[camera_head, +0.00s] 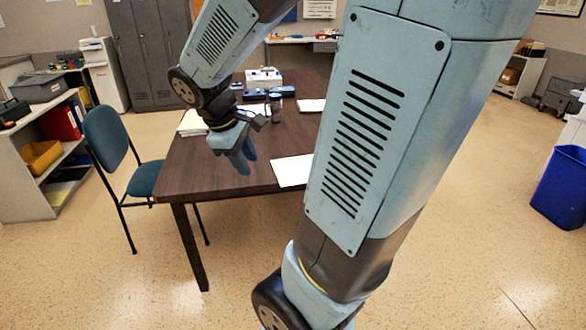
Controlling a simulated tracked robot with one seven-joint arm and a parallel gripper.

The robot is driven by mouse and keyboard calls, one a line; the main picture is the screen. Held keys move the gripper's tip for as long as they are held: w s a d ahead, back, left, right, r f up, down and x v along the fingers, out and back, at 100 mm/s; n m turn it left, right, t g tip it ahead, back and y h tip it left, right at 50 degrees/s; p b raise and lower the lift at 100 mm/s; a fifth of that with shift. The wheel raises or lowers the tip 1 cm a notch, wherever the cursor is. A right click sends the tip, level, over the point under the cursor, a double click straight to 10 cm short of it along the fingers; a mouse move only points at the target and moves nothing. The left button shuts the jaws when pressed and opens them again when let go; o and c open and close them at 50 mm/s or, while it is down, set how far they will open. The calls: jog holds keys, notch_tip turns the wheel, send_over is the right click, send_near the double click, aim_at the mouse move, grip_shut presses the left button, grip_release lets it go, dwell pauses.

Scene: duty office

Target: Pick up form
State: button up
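A white sheet of paper (290,171), likely the form, lies flat near the front edge of the dark wooden table (225,178). My arm hides its right part. Another white sheet (311,105) lies farther back, and a stack of papers (190,124) is at the table's left edge. I cannot tell for sure which of these is the form. My gripper (244,167) points down over the table, left of the front sheet and apart from it in the picture. Its blue fingers appear close together; I see nothing between them, but the gap is unclear.
A dark cup-like item (275,107), blue boxes (256,95) and a white-blue case (263,78) stand farther back on the table. A teal chair (107,138) is at its left. A blue bin (561,187) stands far right. Floor in front is clear.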

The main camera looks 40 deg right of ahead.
jog(key=w+d+f+n+g+h, duration=0.2)
jog(key=w+d+f+n+h, duration=0.3)
jog(key=d+f+n, duration=0.25)
jog(key=w+d+f+n+g+h, duration=0.1)
jog(key=w+d+f+n+h, duration=0.45)
jog(key=f+n, duration=0.25)
jog(key=w+d+f+n+t+h, duration=0.1)
jog(key=w+d+f+n+t, duration=0.2)
jog(key=f+n, duration=0.65)
jog(key=w+d+f+n+t+h, duration=0.1)
jog(key=w+f+n+t+h, duration=0.15)
jog(key=f+n+t, duration=0.55)
jog(key=w+d+f+g+y, duration=0.1)
jog(key=w+d, duration=0.3)
jog(key=d, duration=0.9)
jog(key=shift+f+n+g, duration=0.3)
jog(key=shift+n+g, duration=0.1)
jog(key=shift+g, duration=0.3)
jog(key=shift+w+d, duration=0.1)
grip_shut()
